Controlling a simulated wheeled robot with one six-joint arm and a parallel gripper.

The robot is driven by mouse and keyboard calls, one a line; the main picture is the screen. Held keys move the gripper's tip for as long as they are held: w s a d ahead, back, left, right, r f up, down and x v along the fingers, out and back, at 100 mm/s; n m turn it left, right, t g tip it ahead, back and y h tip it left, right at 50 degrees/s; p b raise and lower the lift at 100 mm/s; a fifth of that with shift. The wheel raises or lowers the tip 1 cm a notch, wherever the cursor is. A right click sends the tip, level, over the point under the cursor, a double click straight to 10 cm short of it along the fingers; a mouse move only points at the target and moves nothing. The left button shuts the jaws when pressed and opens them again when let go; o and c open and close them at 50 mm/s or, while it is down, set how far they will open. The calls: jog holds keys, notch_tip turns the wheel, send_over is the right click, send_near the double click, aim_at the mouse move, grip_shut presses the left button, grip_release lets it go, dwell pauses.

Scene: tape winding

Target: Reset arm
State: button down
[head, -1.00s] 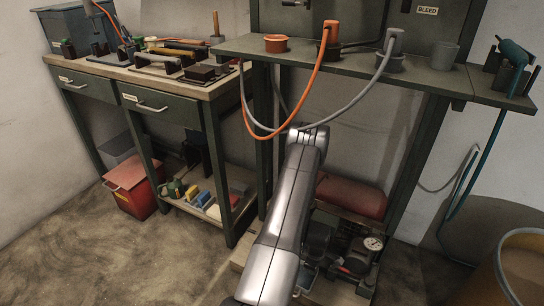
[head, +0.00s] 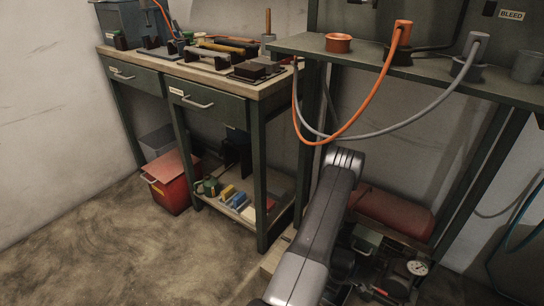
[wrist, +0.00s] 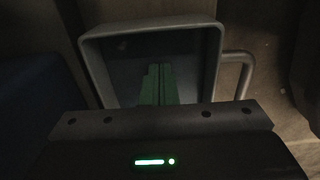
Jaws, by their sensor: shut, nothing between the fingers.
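My gripper (wrist: 155,84) shows in the wrist view as two greenish fingers side by side, shut with nothing between them. They lie in front of, or reach into, a dark grey-rimmed opening (wrist: 91,58); I cannot tell which. In the head view my grey arm rises from the bottom centre toward the bench on the right. Its far end is in front of the bench's underside, and the gripper itself is hidden there.
A workbench (head: 215,105) with tools and drawers stands left of my arm. A red bin (head: 172,185) sits under it. An orange hose (head: 366,103) and a grey hose (head: 425,118) droop above my arm's end. A pressure gauge (head: 417,267) is low right. The floor at left is clear.

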jog(key=shift+w+a, duration=0.45)
jog(key=shift+a, duration=0.15)
jog(key=shift+s+d+b, duration=0.2)
jog(key=shift+s+d, duration=0.45)
jog(key=shift+d, duration=0.25)
jog(key=shift+s+d+b, duration=0.15)
jog(key=shift+s+d, duration=0.45)
jog(key=shift+d, duration=0.25)
jog(key=shift+r, duration=0.1)
